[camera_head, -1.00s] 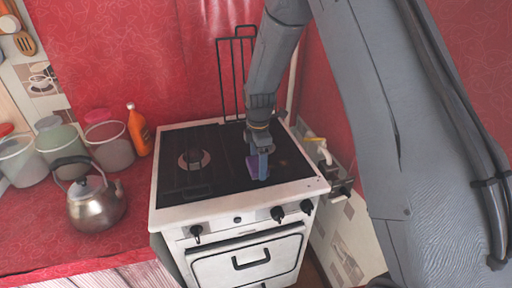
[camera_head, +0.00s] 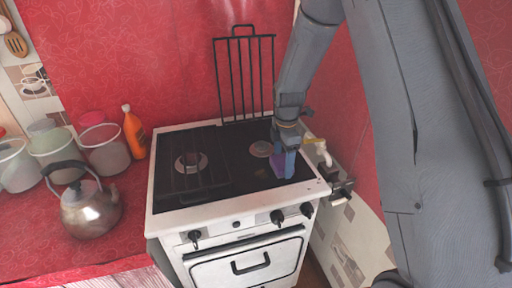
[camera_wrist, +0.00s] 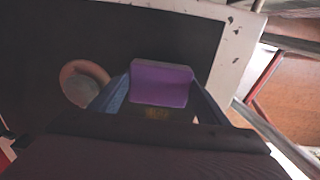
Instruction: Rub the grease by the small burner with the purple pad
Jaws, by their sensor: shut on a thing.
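My gripper (camera_head: 284,170) is shut on the purple pad (camera_wrist: 161,84), low over the right side of the black stove top (camera_head: 230,190). In the head view the pad (camera_head: 277,163) shows beside the blue fingers, at or just above the surface; I cannot tell whether it touches. The small burner (camera_wrist: 84,84) lies left of the pad in the wrist view, and just behind and left of the gripper in the head view (camera_head: 261,149). A yellowish-brown patch (camera_wrist: 157,113), which may be the grease, shows just below the pad in the wrist view.
The larger burner (camera_head: 191,162) is on the stove's left. A black grate (camera_head: 244,75) stands upright at the back. A kettle (camera_head: 90,210), canisters (camera_head: 104,150) and an orange bottle (camera_head: 134,132) stand on the left counter.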

